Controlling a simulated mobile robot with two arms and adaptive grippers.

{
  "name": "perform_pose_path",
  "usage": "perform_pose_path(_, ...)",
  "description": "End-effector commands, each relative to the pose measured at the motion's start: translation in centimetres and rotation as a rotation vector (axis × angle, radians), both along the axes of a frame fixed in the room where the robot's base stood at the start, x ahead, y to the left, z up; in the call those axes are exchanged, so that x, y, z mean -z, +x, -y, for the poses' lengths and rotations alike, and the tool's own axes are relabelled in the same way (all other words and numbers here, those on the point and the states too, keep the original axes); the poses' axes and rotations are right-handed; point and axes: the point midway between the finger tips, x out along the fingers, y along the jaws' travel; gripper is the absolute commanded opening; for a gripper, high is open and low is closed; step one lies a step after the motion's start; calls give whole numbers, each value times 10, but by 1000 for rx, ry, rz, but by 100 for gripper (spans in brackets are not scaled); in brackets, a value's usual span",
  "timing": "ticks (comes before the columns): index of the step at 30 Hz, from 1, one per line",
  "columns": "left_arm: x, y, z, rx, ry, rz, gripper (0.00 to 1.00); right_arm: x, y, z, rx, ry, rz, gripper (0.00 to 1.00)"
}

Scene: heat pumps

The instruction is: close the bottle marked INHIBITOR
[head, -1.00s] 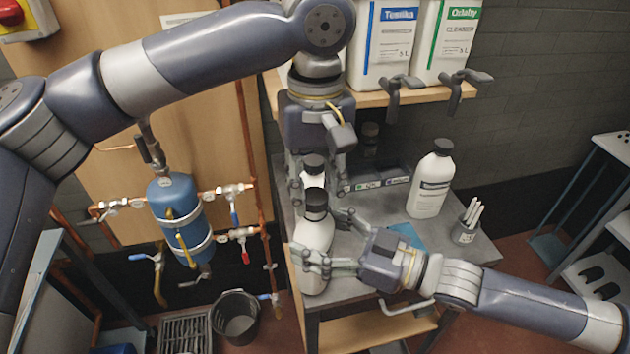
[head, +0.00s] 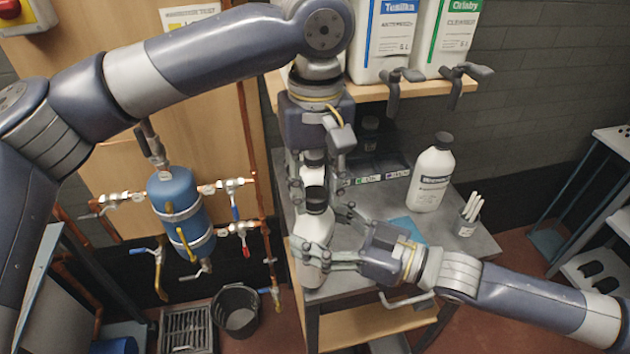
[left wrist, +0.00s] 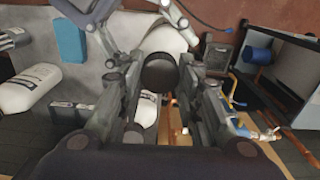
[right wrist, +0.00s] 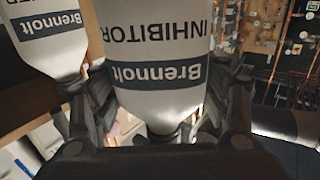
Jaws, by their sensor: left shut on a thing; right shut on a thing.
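The INHIBITOR bottle (head: 316,228) is white and stands upright at the front left of the grey bench top. My right gripper (head: 320,238) is shut around its body. In the right wrist view the INHIBITOR bottle (right wrist: 158,50) shows its label upside down between the fingers. A black cap (head: 314,199) is at the bottle's top. My left gripper (head: 316,188) points down from above and is shut on this cap. In the left wrist view the dark round cap (left wrist: 160,73) lies between the fingers. Whether the cap is fully seated cannot be told.
A second white bottle (right wrist: 45,32) stands close behind the held one. A third white bottle (head: 431,180) stands at the bench's right, beside a grey cup of white sticks (head: 468,213). A shelf with large jugs (head: 385,40) overhangs the back. A blue tank (head: 181,215) with pipes is left.

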Motion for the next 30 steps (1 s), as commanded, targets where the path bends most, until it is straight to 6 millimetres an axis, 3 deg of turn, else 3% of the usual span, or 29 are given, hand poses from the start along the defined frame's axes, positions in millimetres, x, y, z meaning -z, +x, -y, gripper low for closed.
perform_pose_path(4, 0, 0, 0, 38, 0, -1, 25, 0, 0, 0, 0, 0, 0, 2)
perform_pose_path(8, 0, -1, 0, 209, -2, -3, 25, 0, 0, 0, 0, 0, 0, 2)
perform_pose_path(30, 1, 1, -1, 1618, -2, -10, 25, 0, 0, 0, 0, -1, 0, 2)
